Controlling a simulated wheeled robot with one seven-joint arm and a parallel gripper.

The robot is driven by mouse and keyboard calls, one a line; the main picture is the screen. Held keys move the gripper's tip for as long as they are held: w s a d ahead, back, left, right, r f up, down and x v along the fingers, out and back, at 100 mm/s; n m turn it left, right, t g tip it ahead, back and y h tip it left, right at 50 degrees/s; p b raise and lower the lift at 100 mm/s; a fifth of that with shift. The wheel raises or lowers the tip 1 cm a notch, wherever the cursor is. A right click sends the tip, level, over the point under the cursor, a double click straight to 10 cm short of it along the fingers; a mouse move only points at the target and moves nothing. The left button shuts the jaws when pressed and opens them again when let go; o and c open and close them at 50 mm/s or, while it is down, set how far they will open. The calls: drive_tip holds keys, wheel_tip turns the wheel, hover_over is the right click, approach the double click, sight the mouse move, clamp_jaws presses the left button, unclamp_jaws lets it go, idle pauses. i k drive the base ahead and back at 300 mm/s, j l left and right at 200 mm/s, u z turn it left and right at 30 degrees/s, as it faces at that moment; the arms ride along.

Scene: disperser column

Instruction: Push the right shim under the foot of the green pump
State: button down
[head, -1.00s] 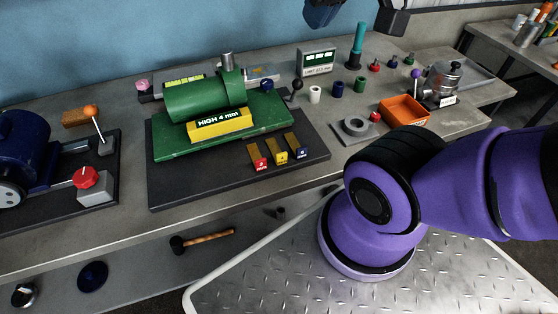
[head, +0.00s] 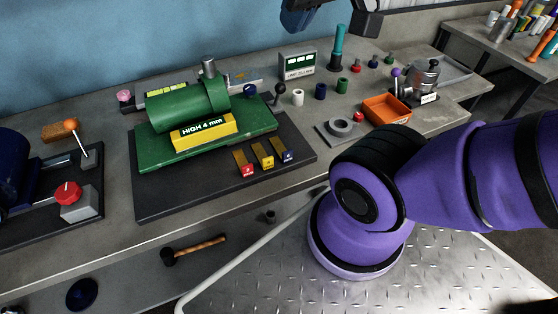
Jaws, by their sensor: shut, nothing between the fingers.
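The green pump (head: 188,106) lies on a green base plate (head: 160,156), on a dark mat (head: 160,198) on the bench. A yellow block (head: 205,132) marked "HIGH 4 mm" is at its front. Three brownish-yellow shims lie in a row in front of the plate's right part: one with a red end (head: 247,170), one with a yellow end (head: 267,162) and one with a blue end (head: 287,155). Their end marks are too small to read. The shims look apart from the plate. I cannot make out the gap under the pump's foot. My gripper does not show clearly.
A washer-like ring (head: 340,127) and an orange tray (head: 387,109) are right of the mat. A display box (head: 298,65) and small coloured cylinders stand behind. A blue machine (head: 14,160) is at the left. Dark parts cut off at the top edge are unclear.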

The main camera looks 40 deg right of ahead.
sight(285, 155)
drive_tip(key=k+j+z, duration=0.1)
drive_tip(key=k+z, duration=0.45)
drive_tip(key=z, duration=0.15)
drive_tip(key=k+z, duration=0.35)
